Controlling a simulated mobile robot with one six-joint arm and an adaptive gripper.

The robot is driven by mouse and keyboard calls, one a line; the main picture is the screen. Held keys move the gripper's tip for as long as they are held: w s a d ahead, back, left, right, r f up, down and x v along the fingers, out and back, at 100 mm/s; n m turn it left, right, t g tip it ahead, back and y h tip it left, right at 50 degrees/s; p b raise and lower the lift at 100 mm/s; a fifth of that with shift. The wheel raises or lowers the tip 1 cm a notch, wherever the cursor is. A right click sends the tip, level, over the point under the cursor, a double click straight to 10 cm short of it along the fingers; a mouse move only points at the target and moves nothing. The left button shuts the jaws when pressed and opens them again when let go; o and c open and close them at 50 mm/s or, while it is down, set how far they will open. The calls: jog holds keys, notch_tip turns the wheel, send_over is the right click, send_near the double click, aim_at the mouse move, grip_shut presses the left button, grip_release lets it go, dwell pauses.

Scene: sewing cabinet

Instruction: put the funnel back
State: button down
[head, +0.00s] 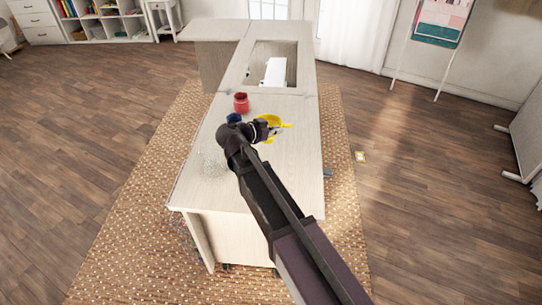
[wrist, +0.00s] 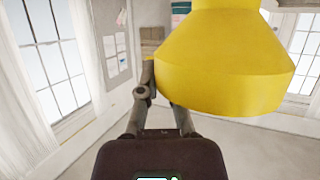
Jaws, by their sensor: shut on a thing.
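The yellow funnel (head: 272,121) shows in the head view at the end of my arm, over the right half of the cabinet top. In the wrist view the funnel (wrist: 225,60) fills the upper right, with its wide cone low and a narrower part at the top edge. My gripper (head: 277,131) is shut on the funnel; in the wrist view its fingers (wrist: 165,95) reach up to the funnel's left side, and the funnel hides part of them. I cannot tell whether the funnel touches the cabinet top.
The pale sewing cabinet (head: 300,165) stands on a woven rug (head: 130,240). A red jar (head: 241,102) stands just behind my gripper, with a small blue thing (head: 234,118) near it. A wire-like object (head: 211,166) is at the left. A white machine (head: 275,71) sits in the rear opening.

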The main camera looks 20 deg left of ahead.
jog(key=shift+f+b, duration=2.85)
jog(key=shift+f, duration=0.15)
jog(key=shift+f+b, duration=1.85)
jog(key=shift+f, duration=0.1)
jog(key=c, duration=0.8)
grip_release()
